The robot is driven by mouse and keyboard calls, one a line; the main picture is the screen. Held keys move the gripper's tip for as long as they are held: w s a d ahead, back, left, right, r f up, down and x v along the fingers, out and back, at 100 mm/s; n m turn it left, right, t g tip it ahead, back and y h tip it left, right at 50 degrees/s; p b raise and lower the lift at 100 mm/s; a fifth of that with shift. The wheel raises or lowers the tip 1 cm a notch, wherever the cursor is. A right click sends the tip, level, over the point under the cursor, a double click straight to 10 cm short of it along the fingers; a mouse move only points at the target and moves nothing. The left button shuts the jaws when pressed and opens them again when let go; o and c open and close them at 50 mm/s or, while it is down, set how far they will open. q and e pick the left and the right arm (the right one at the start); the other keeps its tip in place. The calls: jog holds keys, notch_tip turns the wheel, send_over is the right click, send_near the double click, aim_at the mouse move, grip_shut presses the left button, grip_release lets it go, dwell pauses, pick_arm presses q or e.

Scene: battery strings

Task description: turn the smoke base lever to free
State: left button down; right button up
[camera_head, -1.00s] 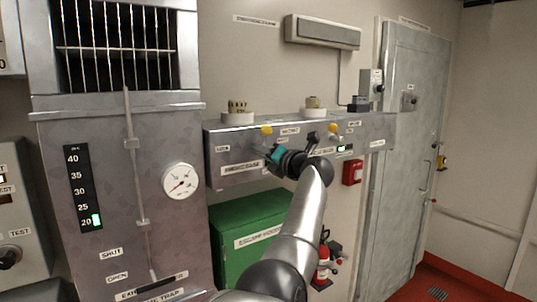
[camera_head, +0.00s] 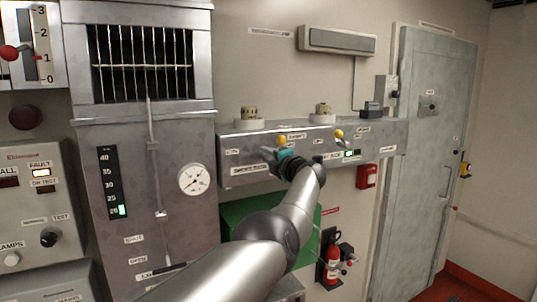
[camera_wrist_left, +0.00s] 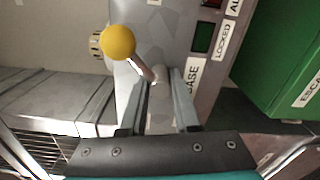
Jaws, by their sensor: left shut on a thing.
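The smoke base lever has a yellow ball knob (camera_head: 282,141) on a short stem, at the left part of the grey metal control box (camera_head: 234,144). Its yellow knob fills much of the upper left in the left wrist view (camera_wrist_left: 118,42), beside a label ending in "BASE". My left gripper (camera_head: 267,153) is at the front of the box, just below the knob. In the left wrist view its two fingers (camera_wrist_left: 162,85) are shut around the lever's lower stem, and the knob sticks out beyond them. The exact grip is partly hidden. My right gripper is not in view.
A second yellow-knobbed lever (camera_head: 339,134) is on the same box, to the right. A "LOCKED" label (camera_wrist_left: 222,40) shows beside a dark green window. Below stand a green locker (camera_head: 236,213) and a fire extinguisher (camera_head: 332,268). A gauge (camera_head: 194,179) is on the left cabinet.

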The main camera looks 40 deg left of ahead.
aim_at(270, 157)
pick_arm(q)
jog(key=shift+r, duration=0.1)
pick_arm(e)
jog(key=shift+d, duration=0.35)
pick_arm(q)
jog(key=c, duration=0.7)
grip_release()
jog(key=shift+o, duration=0.2)
jog(key=shift+d, duration=0.15)
jog(key=shift+v, duration=2.4)
jog(key=b+v, duration=0.2)
jog(key=v, duration=0.8)
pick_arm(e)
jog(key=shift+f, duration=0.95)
pick_arm(q)
jog(key=shift+d, duration=0.1)
